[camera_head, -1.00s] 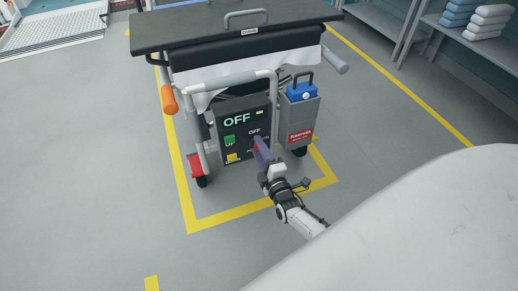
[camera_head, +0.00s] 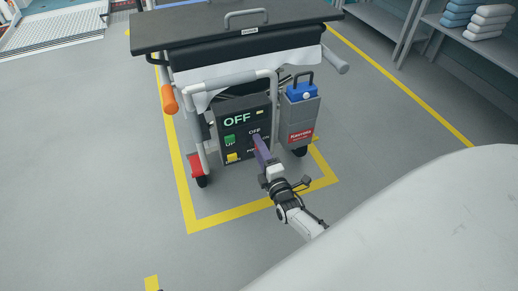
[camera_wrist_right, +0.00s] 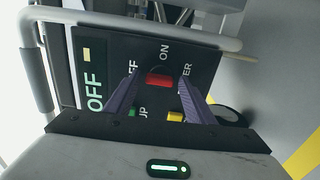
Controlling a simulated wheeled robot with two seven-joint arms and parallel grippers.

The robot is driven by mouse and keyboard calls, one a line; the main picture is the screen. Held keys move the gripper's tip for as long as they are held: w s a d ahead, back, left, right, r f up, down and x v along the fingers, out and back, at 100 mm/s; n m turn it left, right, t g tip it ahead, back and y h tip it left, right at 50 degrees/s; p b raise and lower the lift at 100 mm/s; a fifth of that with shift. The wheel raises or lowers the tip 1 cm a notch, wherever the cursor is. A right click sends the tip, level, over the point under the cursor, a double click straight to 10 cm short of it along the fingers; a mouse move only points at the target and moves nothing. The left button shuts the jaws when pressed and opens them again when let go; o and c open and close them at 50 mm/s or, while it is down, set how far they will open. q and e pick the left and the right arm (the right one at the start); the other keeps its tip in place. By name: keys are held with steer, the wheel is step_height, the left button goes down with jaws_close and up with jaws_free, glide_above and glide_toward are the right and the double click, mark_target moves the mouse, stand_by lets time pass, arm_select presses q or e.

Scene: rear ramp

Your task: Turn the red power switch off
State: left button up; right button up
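The red power switch (camera_wrist_right: 158,81) shows in the right wrist view on a dark control panel (camera_wrist_right: 205,62), with OFF, ON and partly hidden POWER lettering around it. The panel's large display text (camera_head: 237,120) reads OFF. My right gripper (camera_wrist_right: 160,86) is open, its two purple fingers spread on either side of the switch in that view; I cannot tell whether they touch it. In the head view my right gripper (camera_head: 260,147) is at the panel and covers the switch. My left gripper is not in view.
A green button (camera_head: 229,140) and a yellow button (camera_head: 233,157) sit left of my right gripper. A grey box with a blue top (camera_head: 300,91) stands right of the panel. Grey frame tubes (camera_head: 225,80) and a dark tabletop (camera_head: 200,30) are above. Floor to the left is clear.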

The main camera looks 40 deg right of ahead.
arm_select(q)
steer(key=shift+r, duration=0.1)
arm_select(e)
steer(key=shift+s, duration=0.1)
arm_select(q)
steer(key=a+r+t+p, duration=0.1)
steer(key=p, duration=0.1)
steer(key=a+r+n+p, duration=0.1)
steer(key=p, duration=0.1)
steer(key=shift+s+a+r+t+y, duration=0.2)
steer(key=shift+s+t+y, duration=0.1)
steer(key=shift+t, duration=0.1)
arm_select(e)
steer(key=v, duration=1)
